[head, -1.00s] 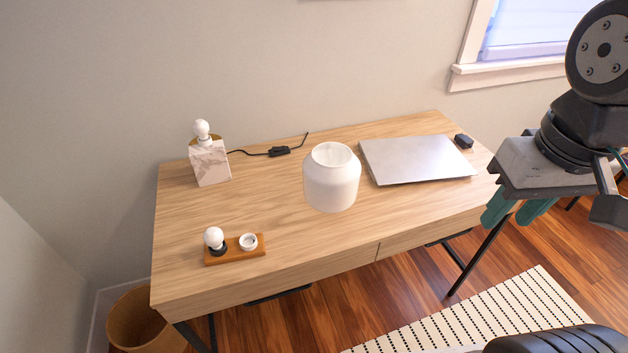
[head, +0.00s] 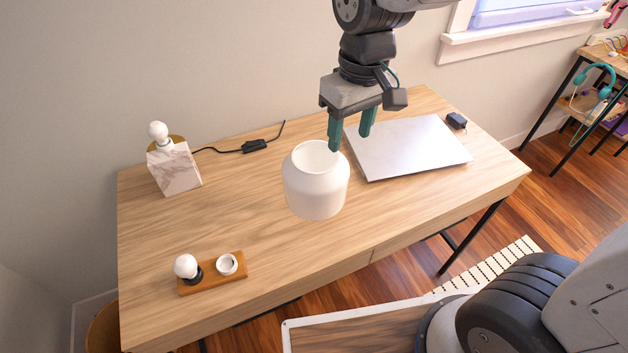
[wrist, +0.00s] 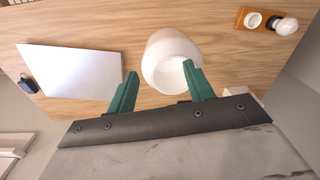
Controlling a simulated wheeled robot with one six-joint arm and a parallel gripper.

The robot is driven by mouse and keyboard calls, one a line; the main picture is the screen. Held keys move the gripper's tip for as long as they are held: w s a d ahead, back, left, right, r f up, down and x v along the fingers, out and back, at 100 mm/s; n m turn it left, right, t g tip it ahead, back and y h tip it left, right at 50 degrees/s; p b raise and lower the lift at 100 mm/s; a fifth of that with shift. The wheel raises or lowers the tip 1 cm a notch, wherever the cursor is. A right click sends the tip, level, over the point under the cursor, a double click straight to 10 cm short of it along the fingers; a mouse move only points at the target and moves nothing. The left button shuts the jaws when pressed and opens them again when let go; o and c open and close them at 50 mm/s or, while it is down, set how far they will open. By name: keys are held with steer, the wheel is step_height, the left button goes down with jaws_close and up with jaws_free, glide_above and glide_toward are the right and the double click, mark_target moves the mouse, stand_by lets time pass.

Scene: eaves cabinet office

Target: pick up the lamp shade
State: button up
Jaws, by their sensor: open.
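The white lamp shade (head: 315,189), a rounded jar-like shape with an open top, stands upright on the wooden desk. My gripper (head: 350,143) is open and empty, with its green fingers pointing down, above and just behind the right side of the shade's rim. In the wrist view the shade (wrist: 168,55) lies beyond the fingers of my gripper (wrist: 160,82). One finger overlaps the shade's opening and the other is off to its left side. I cannot tell whether a finger touches the rim.
On the desk (head: 240,215), a silver laptop (head: 408,146) lies right of the shade. A marble lamp base with a bulb (head: 174,168) stands at the back left. A wooden holder (head: 212,287) with a bulb and white cup sits front left. A black cable switch (head: 254,146) lies behind.

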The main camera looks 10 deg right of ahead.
mark_target(297, 172)
steer(key=w+a+f, duration=0.1)
steer(key=a+f, duration=0.1)
steer(key=a, duration=0.1)
steer(key=w+a+f+n, duration=0.1)
steer(key=a+f, duration=0.2)
steer(key=w+a+f+n, duration=0.1)
steer(key=a+f, duration=0.1)
steer(key=a, duration=0.1)
steer(key=shift+a+f+g, duration=0.15)
steer(key=shift+g, duration=0.15)
steer(key=f, duration=0.7)
steer(key=shift+s+f, duration=0.25)
steer(key=shift+s, duration=0.05)
jaws_close()
